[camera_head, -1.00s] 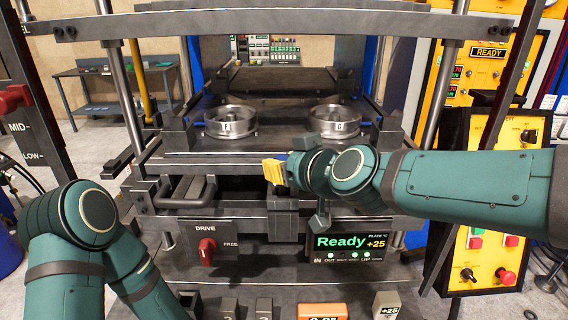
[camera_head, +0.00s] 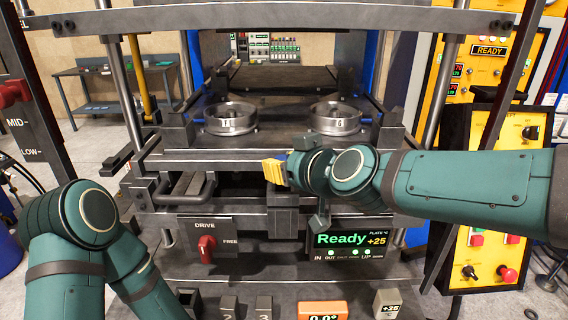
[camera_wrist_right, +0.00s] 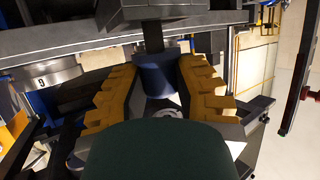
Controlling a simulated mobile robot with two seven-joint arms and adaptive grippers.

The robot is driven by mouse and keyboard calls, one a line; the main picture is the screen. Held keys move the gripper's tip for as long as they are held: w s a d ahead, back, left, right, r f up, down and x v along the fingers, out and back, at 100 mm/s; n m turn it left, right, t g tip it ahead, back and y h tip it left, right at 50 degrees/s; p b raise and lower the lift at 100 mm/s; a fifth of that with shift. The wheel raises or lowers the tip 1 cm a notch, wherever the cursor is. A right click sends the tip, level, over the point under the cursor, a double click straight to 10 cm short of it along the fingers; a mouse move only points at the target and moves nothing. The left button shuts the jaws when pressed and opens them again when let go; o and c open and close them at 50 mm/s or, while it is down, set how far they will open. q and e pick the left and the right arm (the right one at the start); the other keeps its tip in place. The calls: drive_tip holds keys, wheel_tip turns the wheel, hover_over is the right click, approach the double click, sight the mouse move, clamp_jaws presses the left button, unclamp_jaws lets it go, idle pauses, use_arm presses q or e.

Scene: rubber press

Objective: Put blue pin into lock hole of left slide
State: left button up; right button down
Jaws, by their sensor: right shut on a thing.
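The blue pin (camera_wrist_right: 155,78) shows in the right wrist view as a short blue cylinder with a dark shaft reaching up out of it. My right gripper (camera_head: 273,171) has yellow fingers and is shut on the pin; in the right wrist view its fingers (camera_wrist_right: 158,82) stand on both sides of the blue part. In the head view the gripper is in front of the press, near the middle of its front edge. The left slide with its handle (camera_head: 186,199) seems to be at the press's left front. Its lock hole cannot be made out. My left gripper is out of view.
Two round metal moulds (camera_head: 230,119) and (camera_head: 336,119) sit on the press plate. Steel columns (camera_head: 132,97) stand at the sides. Below are a red drive knob (camera_head: 207,243) and a green-lettered display (camera_head: 341,239). A yellow control panel (camera_head: 501,150) stands right.

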drive_tip(key=shift+f+b, duration=0.7)
drive_tip(key=shift+f, duration=0.05)
idle(0.3)
drive_tip(key=c, duration=0.7)
unclamp_jaws()
drive_tip(key=shift+c, duration=0.2)
drive_tip(key=shift+v, duration=1.75)
drive_tip(key=v, duration=0.8)
drive_tip(key=shift+s, duration=0.2)
drive_tip(key=shift+d, duration=0.1)
